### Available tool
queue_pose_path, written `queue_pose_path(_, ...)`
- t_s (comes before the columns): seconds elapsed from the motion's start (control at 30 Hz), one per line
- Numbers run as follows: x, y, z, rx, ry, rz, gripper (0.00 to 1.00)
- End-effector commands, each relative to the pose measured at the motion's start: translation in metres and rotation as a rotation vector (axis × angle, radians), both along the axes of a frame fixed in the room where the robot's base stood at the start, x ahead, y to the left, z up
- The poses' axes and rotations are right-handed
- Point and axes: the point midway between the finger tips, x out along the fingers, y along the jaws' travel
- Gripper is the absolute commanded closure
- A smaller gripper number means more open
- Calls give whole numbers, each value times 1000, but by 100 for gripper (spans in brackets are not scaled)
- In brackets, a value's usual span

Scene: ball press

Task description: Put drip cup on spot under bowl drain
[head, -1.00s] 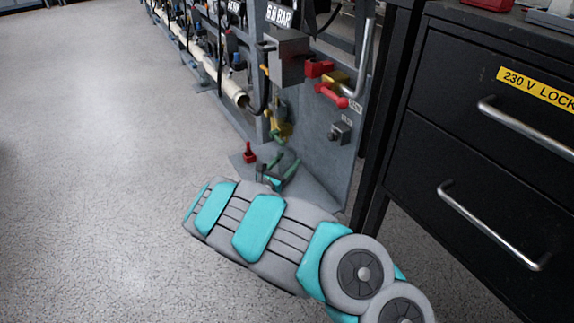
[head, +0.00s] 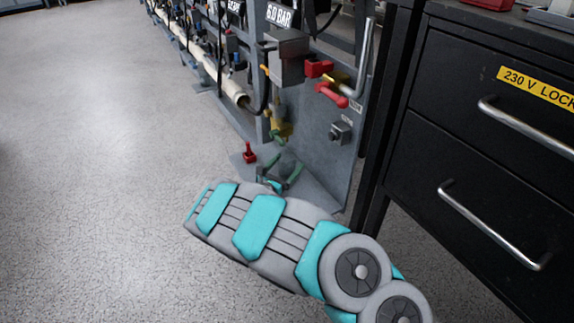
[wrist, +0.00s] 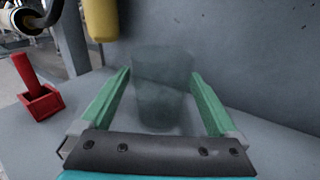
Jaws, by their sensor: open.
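A translucent grey cup (wrist: 163,92) stands upright in the wrist view, on the grey base plate beside the grey panel; I take it to be the drip cup. My gripper (wrist: 161,74) is open, with one green finger on each side of the cup and a gap to each. In the head view my gripper (head: 282,172) is low at the foot of the panel, and I cannot make out the cup there. A yellow cylindrical part (wrist: 102,20) hangs above and left of the cup. I cannot clearly identify the bowl drain or the spot.
A red block with an upright handle (wrist: 38,98) sits left of my gripper; it also shows in the head view (head: 249,153). The grey panel (head: 325,150) rises close behind. A black drawer cabinet (head: 480,150) stands right. Open floor (head: 100,150) lies left.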

Motion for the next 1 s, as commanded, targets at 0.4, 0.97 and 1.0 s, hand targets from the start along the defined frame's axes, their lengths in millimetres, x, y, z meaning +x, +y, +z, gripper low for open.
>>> queue_pose_path(0.4, -57, 29, 3, -4, -1, 5, 5)
queue_pose_path(0.97, -108, 53, 2, 0, 0, 0, 5)
queue_pose_path(1.0, -108, 53, 2, 0, 0, 0, 5)
